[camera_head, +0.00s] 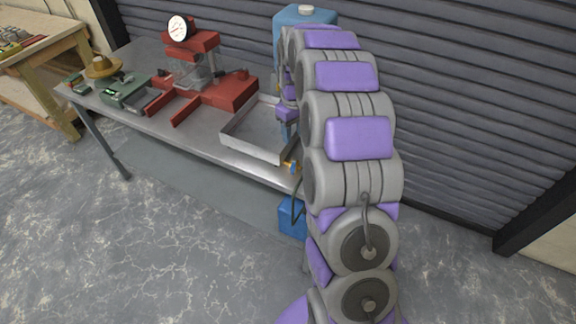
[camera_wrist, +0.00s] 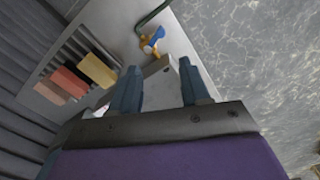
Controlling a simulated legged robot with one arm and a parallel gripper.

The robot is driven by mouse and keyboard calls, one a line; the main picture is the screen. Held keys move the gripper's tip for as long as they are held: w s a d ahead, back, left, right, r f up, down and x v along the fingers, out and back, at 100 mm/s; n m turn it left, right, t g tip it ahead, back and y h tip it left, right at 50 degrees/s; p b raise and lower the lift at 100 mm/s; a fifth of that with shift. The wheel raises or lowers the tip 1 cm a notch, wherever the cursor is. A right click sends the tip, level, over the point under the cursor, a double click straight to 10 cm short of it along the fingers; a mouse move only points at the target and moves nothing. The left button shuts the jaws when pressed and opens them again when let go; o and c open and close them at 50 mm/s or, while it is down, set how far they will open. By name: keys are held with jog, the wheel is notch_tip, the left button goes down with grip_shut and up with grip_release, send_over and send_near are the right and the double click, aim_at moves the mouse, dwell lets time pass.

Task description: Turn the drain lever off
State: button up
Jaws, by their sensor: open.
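The drain lever (camera_wrist: 154,37) is a small blue handle on a brass valve (camera_wrist: 149,48) at the top middle of the wrist view. In the head view the blue and yellow valve (camera_head: 292,166) shows at the front corner of a shallow metal tray (camera_head: 231,133), partly beside my arm. My gripper (camera_wrist: 160,84) is open, with its two blue-grey fingers apart and nothing between them. In the wrist view the lever lies beyond the fingertips, not touching them. In the head view my arm mostly hides the gripper, which is over the tray's right side.
A metal table (camera_head: 150,122) carries red equipment with a dial (camera_head: 179,28) and a green case (camera_head: 125,92). A blue container (camera_head: 300,16) stands behind; a blue bucket (camera_head: 290,217) is below the tray corner. Coloured blocks (camera_wrist: 98,69) sit at the wrist view's left. The floor in front is clear.

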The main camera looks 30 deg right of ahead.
aim_at(293, 167)
notch_tip(293, 167, down, 14)
jog(key=shift+a+b, duration=0.1)
jog(key=shift+b, duration=1.1)
jog(key=shift+f, duration=0.55)
jog(key=shift+c, duration=0.3)
jog(key=shift+c, duration=0.6)
grip_shut()
